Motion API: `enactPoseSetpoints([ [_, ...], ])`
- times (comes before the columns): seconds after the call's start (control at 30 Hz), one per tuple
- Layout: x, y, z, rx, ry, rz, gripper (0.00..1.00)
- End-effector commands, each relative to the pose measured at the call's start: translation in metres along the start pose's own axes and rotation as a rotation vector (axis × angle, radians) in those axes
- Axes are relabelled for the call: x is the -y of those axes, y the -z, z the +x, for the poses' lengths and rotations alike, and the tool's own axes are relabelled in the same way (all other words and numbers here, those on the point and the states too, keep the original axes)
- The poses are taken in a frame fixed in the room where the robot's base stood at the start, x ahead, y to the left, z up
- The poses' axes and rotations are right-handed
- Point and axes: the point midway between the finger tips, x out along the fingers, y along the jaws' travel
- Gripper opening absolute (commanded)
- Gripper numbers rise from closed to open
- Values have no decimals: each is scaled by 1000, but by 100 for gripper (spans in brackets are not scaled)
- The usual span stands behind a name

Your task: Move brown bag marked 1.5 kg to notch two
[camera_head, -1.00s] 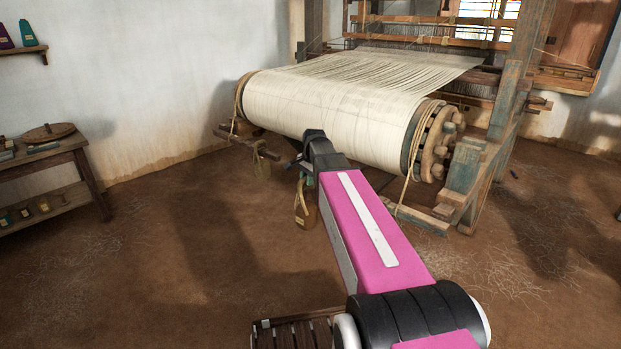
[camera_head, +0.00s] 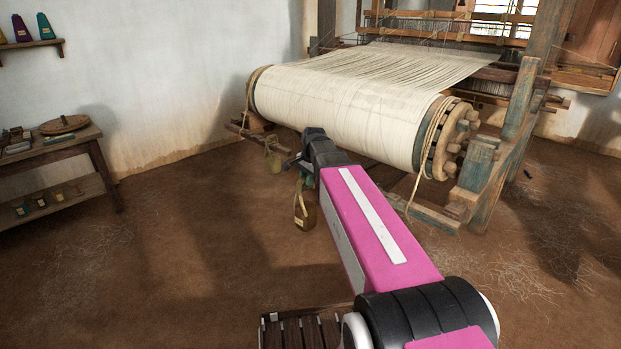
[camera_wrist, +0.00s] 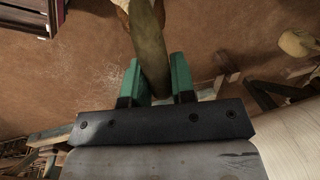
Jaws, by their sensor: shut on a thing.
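A brown bag with a pale label (camera_head: 305,212) hangs below my gripper (camera_head: 293,163) in the head view, clear of the floor. Its marking is too small to read. In the wrist view my gripper (camera_wrist: 155,82) has its green fingers shut on an olive-brown strip of the bag (camera_wrist: 150,48). A rounded tan thing shows at the wrist view's upper right (camera_wrist: 296,43).
The loom's cloth beam (camera_head: 340,115) lies just behind my gripper, with a toothed wheel (camera_head: 450,140) and post at its right end. A side table (camera_head: 60,150) stands at the left. A slatted crate (camera_head: 300,332) is at the bottom. The floor between is open.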

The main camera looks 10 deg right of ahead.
Motion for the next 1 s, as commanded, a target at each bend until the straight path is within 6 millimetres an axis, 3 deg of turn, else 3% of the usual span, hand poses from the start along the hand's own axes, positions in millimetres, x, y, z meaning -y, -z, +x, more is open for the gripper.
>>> enactPoseSetpoints([
  [0.7, 1, -44, -5, -1, 2, -1, 0],
  [1.0, 1, -55, -6, -1, 2, -1, 0],
])
